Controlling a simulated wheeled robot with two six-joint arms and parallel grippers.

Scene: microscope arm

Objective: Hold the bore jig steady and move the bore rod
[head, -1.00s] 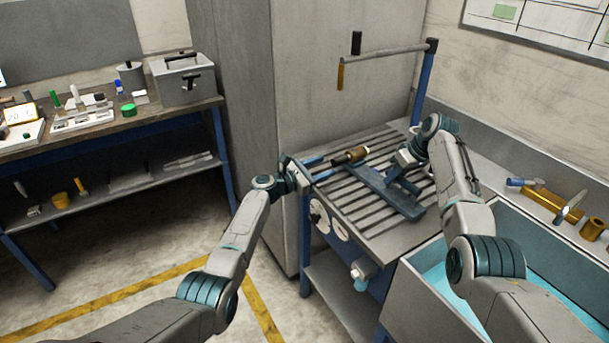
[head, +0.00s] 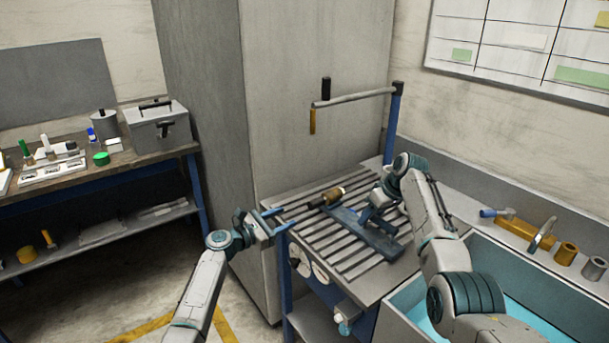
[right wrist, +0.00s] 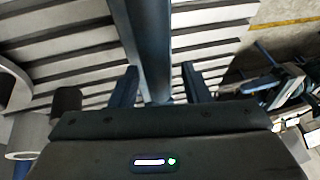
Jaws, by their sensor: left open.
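The blue bar, which looks like the bore jig (head: 362,233), lies slantwise on the slatted table. A rod with a brass-coloured body and dark ends, which looks like the bore rod (head: 334,195), lies at the jig's far left end; I cannot tell whether it sits in the jig. My left gripper (head: 281,219) is open and empty at the table's left edge, pointing toward the rod and apart from it. My right gripper (head: 374,210) is over the jig. In the right wrist view, its fingers (right wrist: 160,88) stand apart on either side of the blue bar, with gaps visible.
A post with a horizontal arm (head: 355,97) stands behind the slatted table (head: 350,268). A grey cabinet (head: 300,80) rises behind the table. A blue-lined bin (head: 400,300) is at front right. Brass parts (head: 525,233) lie on the right ledge.

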